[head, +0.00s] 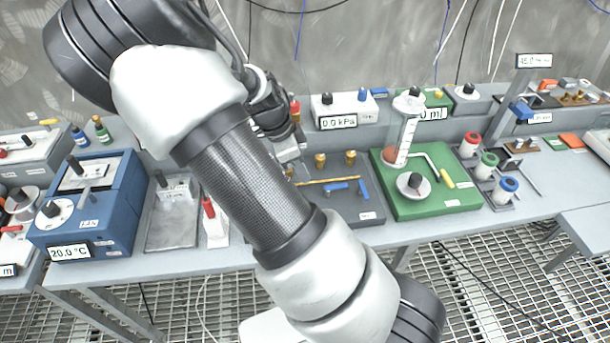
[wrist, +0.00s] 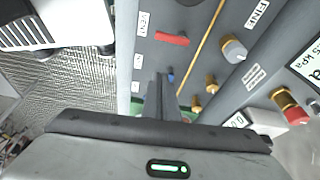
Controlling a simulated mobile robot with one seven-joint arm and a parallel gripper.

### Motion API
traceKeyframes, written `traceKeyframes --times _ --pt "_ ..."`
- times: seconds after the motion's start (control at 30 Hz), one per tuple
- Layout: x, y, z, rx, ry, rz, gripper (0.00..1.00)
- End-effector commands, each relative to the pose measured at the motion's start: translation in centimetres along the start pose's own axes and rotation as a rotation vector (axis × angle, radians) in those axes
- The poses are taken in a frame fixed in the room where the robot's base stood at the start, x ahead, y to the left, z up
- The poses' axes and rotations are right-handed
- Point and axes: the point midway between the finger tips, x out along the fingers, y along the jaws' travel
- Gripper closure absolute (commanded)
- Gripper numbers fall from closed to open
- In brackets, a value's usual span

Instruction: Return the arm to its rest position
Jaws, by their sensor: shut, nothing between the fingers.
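My gripper (head: 293,160) is seen in the head view behind my raised arm, which crosses the middle of the picture. It hangs above the grey valve panel (head: 372,207) on the bench. In the wrist view my gripper (wrist: 166,88) points at the same kind of panel, with its fingers together and nothing between them. Whether the fingertips touch the panel cannot be told. My arm hides part of the bench and panel in the head view.
Brass fittings (head: 320,160) and blue handles (head: 336,188) stand up from the panel. A green unit (head: 432,205) with a glass cylinder (head: 406,140) is to the right. A blue 20.0 °C box (head: 100,212) is at left. A pressure readout box (head: 345,108) stands behind.

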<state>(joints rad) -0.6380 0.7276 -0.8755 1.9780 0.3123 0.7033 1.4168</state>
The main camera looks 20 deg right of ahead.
Motion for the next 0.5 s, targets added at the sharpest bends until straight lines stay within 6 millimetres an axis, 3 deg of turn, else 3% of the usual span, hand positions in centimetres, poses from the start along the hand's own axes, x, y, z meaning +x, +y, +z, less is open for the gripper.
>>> traceKeyframes --times 0.5 --pt "-0.42 0.29 0.17 -0.021 -0.025 0.001 1.00"
